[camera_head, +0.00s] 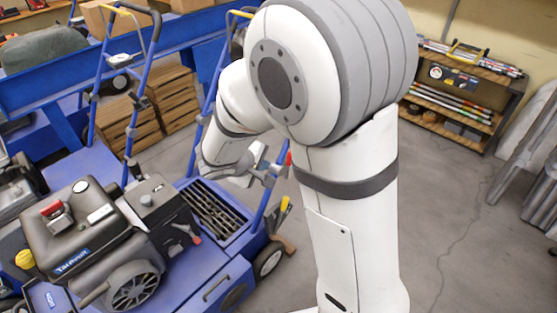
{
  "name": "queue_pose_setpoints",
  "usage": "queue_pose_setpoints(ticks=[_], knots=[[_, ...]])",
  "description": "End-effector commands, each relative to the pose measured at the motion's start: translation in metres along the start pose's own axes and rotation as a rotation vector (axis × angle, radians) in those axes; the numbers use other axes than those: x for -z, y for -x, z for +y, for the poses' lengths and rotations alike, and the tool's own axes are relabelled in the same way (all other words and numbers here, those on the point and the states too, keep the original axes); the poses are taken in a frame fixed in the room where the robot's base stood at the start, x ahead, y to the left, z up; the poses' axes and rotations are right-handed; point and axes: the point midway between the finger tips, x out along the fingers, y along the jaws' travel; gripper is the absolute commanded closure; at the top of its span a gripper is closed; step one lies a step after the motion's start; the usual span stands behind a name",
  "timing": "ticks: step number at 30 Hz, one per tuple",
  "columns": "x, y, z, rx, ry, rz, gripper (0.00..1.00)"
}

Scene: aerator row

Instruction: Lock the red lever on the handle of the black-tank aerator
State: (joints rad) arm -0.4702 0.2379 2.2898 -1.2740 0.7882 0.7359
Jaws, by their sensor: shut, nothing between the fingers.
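The black-tank aerator stands at the lower left, with a black tank (85,245) on top of its engine and a blue body (195,290). Its blue handle (207,105) rises behind the body and is partly hidden by my arm. A small red piece (289,158), which may be the red lever, shows beside the handle's right tube, just right of my gripper. My gripper (272,172) is shut and empty, close to that tube. My arm hides much of the area, and I cannot tell whether the gripper touches the red piece or how the lever is set.
Another blue handle (100,70) stands at the left. Wooden crates (172,98) and a blue rail (185,32) lie behind. A shelf rack (455,95) stands at the back right, with grey metal legs (530,155) at the right edge.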

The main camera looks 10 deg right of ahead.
Motion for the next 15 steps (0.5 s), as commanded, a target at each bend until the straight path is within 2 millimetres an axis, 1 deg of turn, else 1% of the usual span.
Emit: queue_pose_setpoints(ticks=[5,8,15], knots=[[-0.001,-0.019,-0.002,0.001,0.0,-0.004,1.0],[-0.002,-0.038,-0.002,0.002,-0.001,-0.006,1.0],[-0.002,-0.091,-0.002,0.001,-0.002,-0.006,1.0]])
